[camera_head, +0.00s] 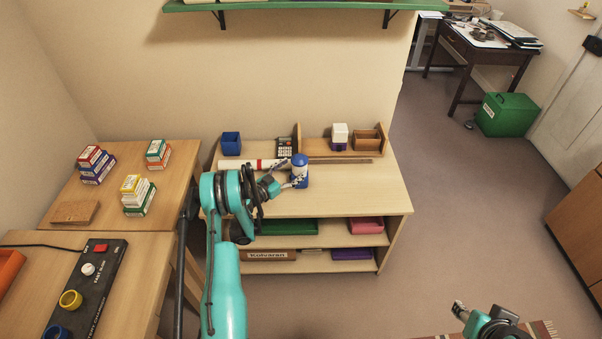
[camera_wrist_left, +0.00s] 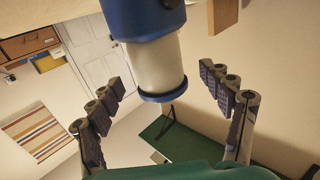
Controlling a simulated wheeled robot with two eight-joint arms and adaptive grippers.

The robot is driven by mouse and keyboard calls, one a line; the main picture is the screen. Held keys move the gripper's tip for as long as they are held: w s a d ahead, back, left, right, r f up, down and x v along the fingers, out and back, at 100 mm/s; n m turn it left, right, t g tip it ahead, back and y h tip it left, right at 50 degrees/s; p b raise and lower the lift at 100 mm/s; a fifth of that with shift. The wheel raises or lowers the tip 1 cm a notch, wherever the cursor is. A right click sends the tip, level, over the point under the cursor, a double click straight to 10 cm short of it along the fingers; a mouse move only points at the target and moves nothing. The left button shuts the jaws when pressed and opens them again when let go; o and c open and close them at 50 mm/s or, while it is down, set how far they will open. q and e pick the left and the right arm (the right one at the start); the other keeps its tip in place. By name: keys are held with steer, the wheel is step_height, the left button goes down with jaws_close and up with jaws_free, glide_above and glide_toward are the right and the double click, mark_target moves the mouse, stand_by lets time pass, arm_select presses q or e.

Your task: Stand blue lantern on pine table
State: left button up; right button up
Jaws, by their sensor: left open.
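The blue lantern (camera_head: 300,173), with a blue cap, a pale glass body and a blue base, stands upright on the pale wooden table with shelves (camera_head: 372,198), which looks like the pine table. My left gripper (camera_head: 289,184) is open at the lantern, with a finger on each side of it. In the left wrist view, which is upside down, the lantern (camera_wrist_left: 155,65) hangs between the two spread fingers of my left gripper (camera_wrist_left: 165,105), with gaps on both sides. My right gripper (camera_head: 462,312) is low at the right, away from the table; its jaw opening is unclear.
The tabletop's right front is clear. Left desks carry small boxes (camera_head: 138,195) and a button panel (camera_head: 88,285). A green shelf (camera_head: 290,5) hangs above.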

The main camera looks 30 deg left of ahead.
mark_target(299, 157)
arm_select(q)
steer(key=b+x, duration=0.1)
steer(key=x, duration=0.1)
steer(key=shift+w+d+f, duration=0.1)
steer(key=shift+w+d, duration=0.15)
steer(key=shift+w, duration=0.65)
steer(key=c, duration=1.7)
steer(key=shift+r+p, duration=1.15)
steer(key=shift+r, duration=1.35)
steer(key=s+d+r+n+y+p, duration=0.1)
steer(key=d+r+p, duration=0.1)
steer(key=d+r, duration=0.65)
steer(key=s+d+r+y+p, duration=0.15)
steer(key=d+r, duration=0.45)
steer(key=d, duration=0.6)
steer(key=shift+n+y, duration=0.75)
steer(key=shift+n, duration=0.05)
steer(key=s+d+r, duration=0.2)
steer(key=r, duration=0.1)
steer(key=s+d+r, duration=0.2)
steer(key=s+r, duration=0.1)
steer(key=s+d+r, duration=0.3)
